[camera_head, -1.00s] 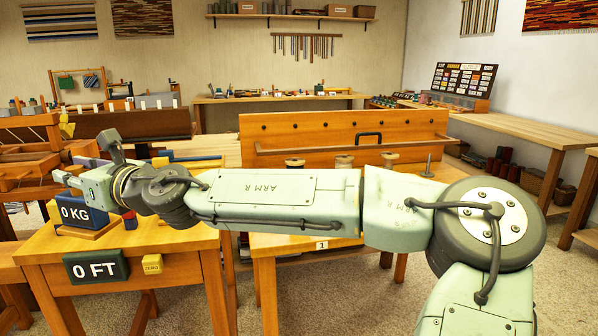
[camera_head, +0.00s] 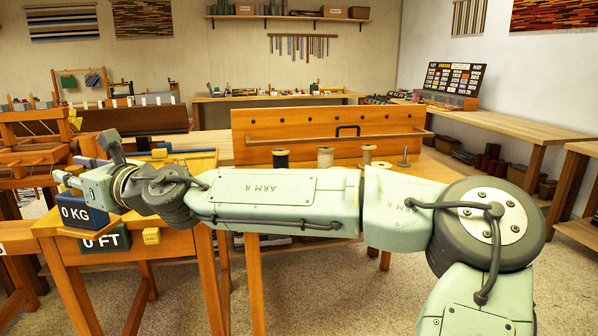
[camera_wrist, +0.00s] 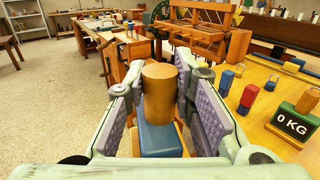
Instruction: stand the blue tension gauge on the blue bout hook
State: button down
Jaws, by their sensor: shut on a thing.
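The blue tension gauge (camera_head: 78,215), marked 0 KG, is at the end of my arm at the left of the head view. My gripper (camera_head: 72,178) is shut on it from above. In the wrist view the gauge's blue body (camera_wrist: 160,140) lies between my padded fingers (camera_wrist: 160,95), with a brown cylinder (camera_wrist: 160,88) standing on it between the pads. The gauge's underside is hidden in the wrist view. I cannot make out which thing is the blue bout hook.
Open floor (camera_wrist: 60,100) lies left in the wrist view.

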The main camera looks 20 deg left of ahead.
jog(key=w+d+f+m+t+h, duration=0.1)
jog(key=w+d+f+m+t, duration=0.3)
jog(key=w, duration=0.6)
jog(key=w+d+f+m+t+h, duration=0.1)
jog(key=w+d+f+t, duration=0.45)
jog(key=w, duration=0.55)
jog(key=w+d+f+m+t+h+b, duration=0.1)
jog(key=w+d+f+m+t+h, duration=0.35)
jog(key=w+d+f, duration=0.95)
jog(key=d+f+m+t+h+b, duration=0.1)
jog(key=d+f+m+t+h, duration=0.35)
jog(key=d+f, duration=1.45)
jog(key=s+d+f+m+g+h, duration=0.1)
jog(key=s+d+f+m+h, duration=0.2)
jog(key=s+d+f+h, duration=0.4)
jog(key=d+f, duration=0.4)
jog(key=f, duration=0.3)
jog(key=shift+d+f+m+b, duration=0.25)
jog(key=shift+m+b, duration=0.15)
jog(key=shift+a, duration=0.2)
